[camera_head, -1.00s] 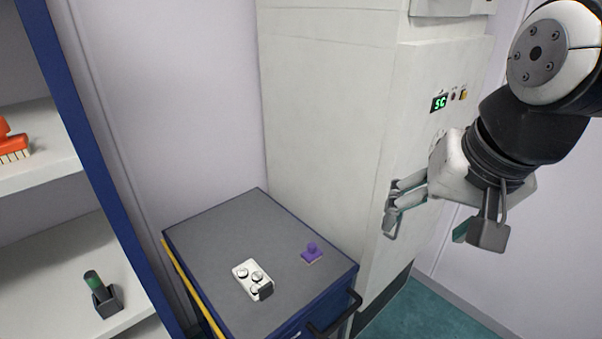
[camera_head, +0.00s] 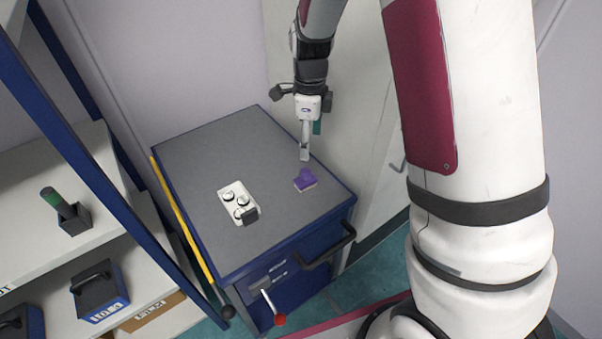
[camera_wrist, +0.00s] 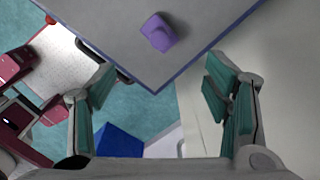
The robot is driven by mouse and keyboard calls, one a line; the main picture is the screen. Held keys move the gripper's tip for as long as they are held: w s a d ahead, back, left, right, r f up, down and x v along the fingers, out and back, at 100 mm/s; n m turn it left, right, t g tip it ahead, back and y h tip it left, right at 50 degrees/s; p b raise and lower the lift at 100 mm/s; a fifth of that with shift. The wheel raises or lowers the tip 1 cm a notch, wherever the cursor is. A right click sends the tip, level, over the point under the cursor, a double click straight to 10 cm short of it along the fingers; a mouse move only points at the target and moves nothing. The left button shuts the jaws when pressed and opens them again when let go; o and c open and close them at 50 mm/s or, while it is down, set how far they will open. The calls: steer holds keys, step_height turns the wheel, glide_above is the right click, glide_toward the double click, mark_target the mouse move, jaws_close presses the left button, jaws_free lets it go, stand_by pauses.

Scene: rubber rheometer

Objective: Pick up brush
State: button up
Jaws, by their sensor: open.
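A small purple block-like piece with a raised knob and a paler base (camera_head: 306,180) lies on the grey top of the blue cabinet (camera_head: 190,160), near its right edge. It looks like the brush, but I cannot make out bristles. My gripper (camera_head: 305,152) is above the cabinet's right edge, pointing down, just behind the purple piece. In the wrist view the purple piece (camera_wrist: 158,32) shows beyond the fingertips, near a corner of the top. My gripper (camera_wrist: 160,86) is open there, with nothing between its green-padded fingers.
A white block with round knobs (camera_head: 238,203) lies left of the purple piece. A black handle (camera_head: 328,246) juts from the cabinet front. Shelves (camera_head: 80,180) stand at left, and a pale machine wall (camera_head: 355,150) at right. The back of the cabinet top is clear.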

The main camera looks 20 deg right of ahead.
mark_target(305, 171)
step_height(305, 171, down, 8)
steer(key=shift+f, duration=0.2)
steer(key=shift+w+a+f+p, duration=0.15)
steer(key=shift+f+p, duration=0.15)
steer(key=shift+f, duration=1.05)
steer(key=shift+s+a+f+p, duration=0.1)
steer(key=shift+f+p, duration=0.15)
steer(key=shift+f, duration=1.1)
steer(key=c, duration=1)
